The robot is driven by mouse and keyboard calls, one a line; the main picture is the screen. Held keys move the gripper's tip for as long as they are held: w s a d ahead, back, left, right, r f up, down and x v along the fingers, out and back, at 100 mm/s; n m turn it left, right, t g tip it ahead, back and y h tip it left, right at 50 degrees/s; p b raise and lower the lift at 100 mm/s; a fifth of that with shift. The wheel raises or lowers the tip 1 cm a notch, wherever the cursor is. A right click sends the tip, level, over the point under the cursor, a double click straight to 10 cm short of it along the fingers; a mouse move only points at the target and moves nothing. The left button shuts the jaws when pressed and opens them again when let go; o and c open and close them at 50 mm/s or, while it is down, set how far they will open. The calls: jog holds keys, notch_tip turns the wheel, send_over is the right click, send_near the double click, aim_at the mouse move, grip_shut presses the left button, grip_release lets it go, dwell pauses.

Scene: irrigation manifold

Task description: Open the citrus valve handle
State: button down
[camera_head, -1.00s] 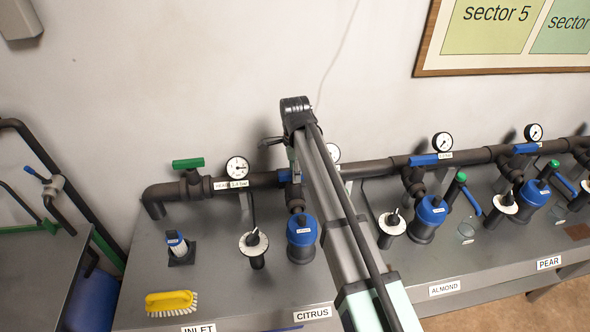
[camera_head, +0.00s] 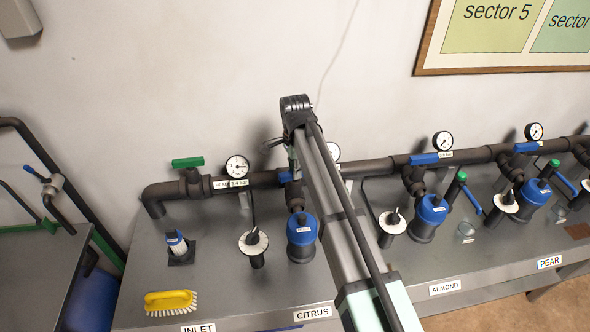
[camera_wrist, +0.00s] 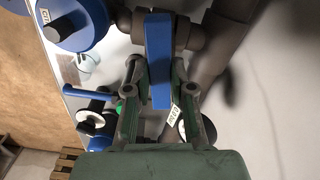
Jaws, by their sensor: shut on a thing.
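The citrus valve handle is a blue bar (camera_wrist: 158,60). In the wrist view it stands upright in the picture, crosswise to the brown valve body behind it. My gripper (camera_wrist: 159,82) has one finger on each side of the bar and is shut on it. In the head view only a small blue part of the handle (camera_head: 285,177) shows beside my arm, above the CITRUS label (camera_head: 312,313). My arm hides the rest of the handle, and the gripper's fingers cannot be made out there.
A brown header pipe (camera_head: 375,167) runs along the wall above the grey bench. A green inlet handle (camera_head: 188,162) and a round gauge (camera_head: 237,167) are to the left. Blue-topped filters (camera_head: 302,229) and dial-topped units (camera_head: 253,242) stand below. A yellow brush (camera_head: 171,301) lies front left.

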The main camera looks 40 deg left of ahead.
jog(key=n, duration=0.4)
jog(key=shift+n, duration=0.3)
jog(key=n, duration=0.3)
jog(key=shift+n+b, duration=0.4)
jog(key=n, duration=0.7)
jog(key=c, duration=1)
grip_release()
